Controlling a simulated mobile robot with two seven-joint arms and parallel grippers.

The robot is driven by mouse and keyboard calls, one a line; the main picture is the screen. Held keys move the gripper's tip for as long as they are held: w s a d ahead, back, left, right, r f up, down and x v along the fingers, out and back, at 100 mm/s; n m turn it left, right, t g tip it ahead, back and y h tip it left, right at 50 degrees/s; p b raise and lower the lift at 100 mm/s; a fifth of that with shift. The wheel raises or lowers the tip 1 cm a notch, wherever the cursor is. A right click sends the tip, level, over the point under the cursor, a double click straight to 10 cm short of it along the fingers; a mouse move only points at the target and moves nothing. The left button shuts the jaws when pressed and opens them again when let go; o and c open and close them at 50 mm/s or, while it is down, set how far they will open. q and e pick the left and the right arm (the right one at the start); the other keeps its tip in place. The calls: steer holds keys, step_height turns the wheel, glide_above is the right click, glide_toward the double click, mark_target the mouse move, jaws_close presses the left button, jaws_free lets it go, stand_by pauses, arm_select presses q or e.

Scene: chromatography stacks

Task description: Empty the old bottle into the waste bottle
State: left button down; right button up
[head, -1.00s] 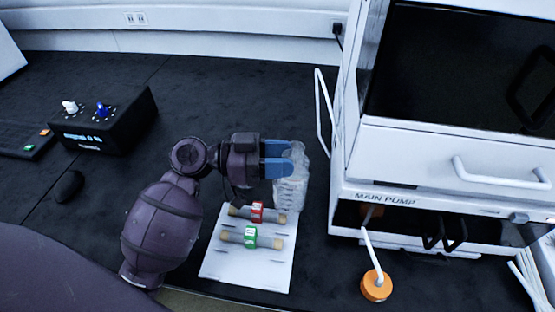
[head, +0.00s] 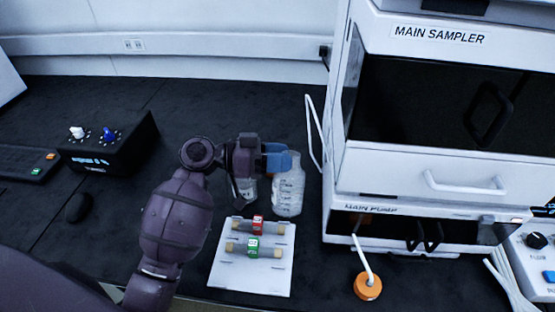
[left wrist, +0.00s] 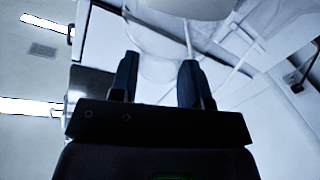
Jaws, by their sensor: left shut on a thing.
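My left gripper (head: 277,157), with blue fingers, is shut at the neck of a clear, translucent bottle (head: 288,193) just behind the white tray. The bottle looks roughly upright; I cannot tell whether its base touches the table. In the left wrist view, a pale, blurred bottle body (left wrist: 160,68) lies between and beyond the two dark fingers (left wrist: 158,80). A second clear bottle (head: 249,190) shows partly below my left wrist, its upper part hidden. I cannot tell from labels which bottle is the old one and which the waste one. My right gripper is not in view.
A white tray (head: 250,280) holds a red-tagged column (head: 258,225) and a green-tagged column (head: 252,246). The instrument stack (head: 385,225) stands on the right. An orange cap with a tube (head: 368,286) sits before it. A black control box (head: 112,150) is at left.

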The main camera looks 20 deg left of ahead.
arm_select(q)
steer(key=shift+a+f, duration=0.15)
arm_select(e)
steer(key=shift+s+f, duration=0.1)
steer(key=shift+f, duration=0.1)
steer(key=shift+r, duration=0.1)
arm_select(q)
steer(key=shift+w+r+p, duration=0.15)
steer(key=shift+r+p, duration=0.2)
steer(key=shift+r, duration=0.05)
steer(key=shift+w+a+r+n+p, duration=0.1)
steer(key=shift+w+r+n+p, duration=0.2)
steer(key=shift+n+p, duration=0.15)
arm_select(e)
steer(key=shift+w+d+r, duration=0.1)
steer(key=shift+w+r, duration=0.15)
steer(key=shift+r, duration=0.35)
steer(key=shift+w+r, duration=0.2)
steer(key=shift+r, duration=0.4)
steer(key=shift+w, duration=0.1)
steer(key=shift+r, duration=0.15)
